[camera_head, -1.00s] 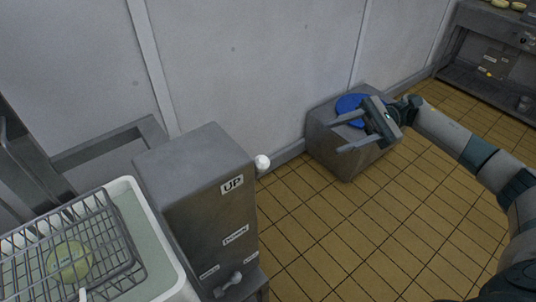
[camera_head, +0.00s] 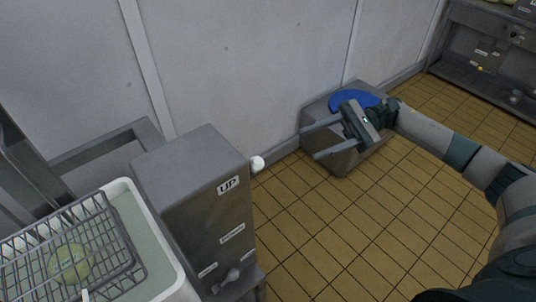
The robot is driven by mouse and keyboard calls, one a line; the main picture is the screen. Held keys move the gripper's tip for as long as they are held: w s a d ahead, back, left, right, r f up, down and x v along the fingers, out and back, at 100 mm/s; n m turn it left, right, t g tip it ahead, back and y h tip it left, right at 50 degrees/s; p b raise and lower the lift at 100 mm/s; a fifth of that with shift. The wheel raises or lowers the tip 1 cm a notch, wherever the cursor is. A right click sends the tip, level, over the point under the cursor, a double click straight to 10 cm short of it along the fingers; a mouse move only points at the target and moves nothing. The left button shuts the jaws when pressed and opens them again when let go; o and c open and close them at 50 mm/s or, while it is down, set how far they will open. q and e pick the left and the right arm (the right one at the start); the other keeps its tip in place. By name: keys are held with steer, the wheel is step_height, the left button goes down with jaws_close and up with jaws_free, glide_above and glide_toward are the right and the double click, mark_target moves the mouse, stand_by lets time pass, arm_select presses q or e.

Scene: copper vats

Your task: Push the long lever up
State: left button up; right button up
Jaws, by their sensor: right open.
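A grey box-shaped housing (camera_head: 190,185) stands left of centre with an "UP" label (camera_head: 228,185) on its front. A white ball knob (camera_head: 257,164) sticks out at its right edge, seemingly the end of the long lever; the lever's shaft is hidden behind the housing. A small grey handle (camera_head: 231,276) sits low on the front, between small labels. My right gripper (camera_head: 310,143) is open and empty, to the right of the white knob and apart from it, with its fingers pointing left toward it. My left gripper is not in view.
A grey block with a blue round top (camera_head: 350,101) stands behind my right gripper by the wall. Tiled floor (camera_head: 330,225) is clear. A dark bench (camera_head: 480,55) stands far right.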

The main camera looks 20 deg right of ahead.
arm_select(q)
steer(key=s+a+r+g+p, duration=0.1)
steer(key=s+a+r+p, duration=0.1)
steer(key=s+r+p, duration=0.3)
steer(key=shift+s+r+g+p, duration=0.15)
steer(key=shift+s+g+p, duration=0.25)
steer(key=shift+p, duration=0.35)
arm_select(e)
steer(key=s+a, duration=0.1)
steer(key=a, duration=1.2)
steer(key=shift+s, duration=0.4)
steer(key=shift+c, duration=0.3)
jaws_close()
